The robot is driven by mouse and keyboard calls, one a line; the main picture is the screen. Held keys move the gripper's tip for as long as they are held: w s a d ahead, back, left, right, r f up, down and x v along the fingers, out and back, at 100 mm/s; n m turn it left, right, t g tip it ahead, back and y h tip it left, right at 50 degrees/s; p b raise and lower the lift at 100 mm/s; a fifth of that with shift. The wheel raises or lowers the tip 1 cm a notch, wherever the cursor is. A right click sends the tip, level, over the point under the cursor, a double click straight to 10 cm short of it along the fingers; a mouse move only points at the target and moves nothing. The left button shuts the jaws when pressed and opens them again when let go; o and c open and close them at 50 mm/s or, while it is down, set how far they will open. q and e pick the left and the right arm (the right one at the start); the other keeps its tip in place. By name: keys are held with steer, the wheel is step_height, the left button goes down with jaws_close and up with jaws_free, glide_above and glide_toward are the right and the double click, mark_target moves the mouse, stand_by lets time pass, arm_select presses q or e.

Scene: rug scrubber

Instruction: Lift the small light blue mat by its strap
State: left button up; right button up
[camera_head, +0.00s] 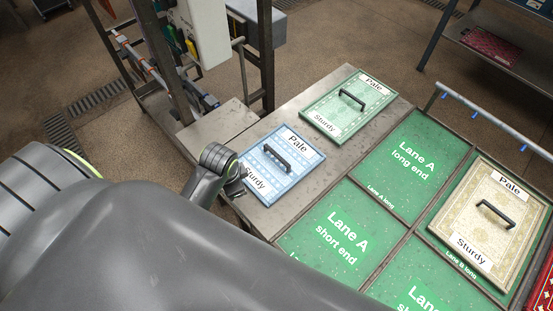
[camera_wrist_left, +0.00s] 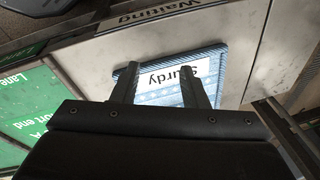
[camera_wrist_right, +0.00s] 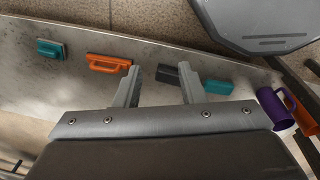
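The small light blue mat (camera_head: 303,160) lies flat on a grey metal table, with white "Pale" and "Sturdy" labels. Its dark strap (camera_head: 277,158) stands up as a handle at its middle. My left gripper (camera_head: 241,183) is at the mat's left edge, near the "Sturdy" label, apart from the strap. In the left wrist view the left gripper (camera_wrist_left: 157,70) is open, with part of the mat (camera_wrist_left: 215,62) beyond its fingers; the strap is not visible there. My right gripper (camera_wrist_right: 158,82) is open and empty in the right wrist view, away from the mat.
A green mat (camera_head: 348,104) lies behind the blue one; a cream mat (camera_head: 500,190) lies at right. Green lane panels (camera_head: 408,165) cover the table's right side. A metal rack (camera_head: 262,50) stands behind. An orange brush (camera_wrist_right: 108,63) and purple mug (camera_wrist_right: 273,106) appear near my right gripper.

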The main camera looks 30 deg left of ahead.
arm_select(q)
steer(key=w+d+r+m+g, duration=0.1)
steer(key=w+d+r+m, duration=0.1)
steer(key=w+r+m, duration=0.45)
steer(key=w+d+r+m+g, duration=0.1)
steer(key=w+r+m, duration=0.3)
steer(key=w+m, duration=0.6)
steer(key=n+b, duration=0.2)
steer(key=b, duration=0.2)
glide_above(277, 155)
steer(key=shift+h, duration=0.4)
step_height(277, 155, down, 11)
steer(key=shift+w+a+r, duration=0.1)
steer(key=shift+a, duration=0.05)
steer(key=shift+f, duration=0.6)
steer(key=shift+f+p, duration=0.4)
steer(key=shift+f, duration=0.15)
step_height(277, 155, down, 3)
steer(key=shift+f+p, duration=0.1)
steer(key=shift+p, duration=0.25)
steer(key=shift+f, duration=0.55)
arm_select(e)
steer(key=shift+w+f, duration=0.35)
steer(key=shift+f, duration=0.2)
steer(key=shift+w+f, duration=0.35)
steer(key=shift+f, duration=0.2)
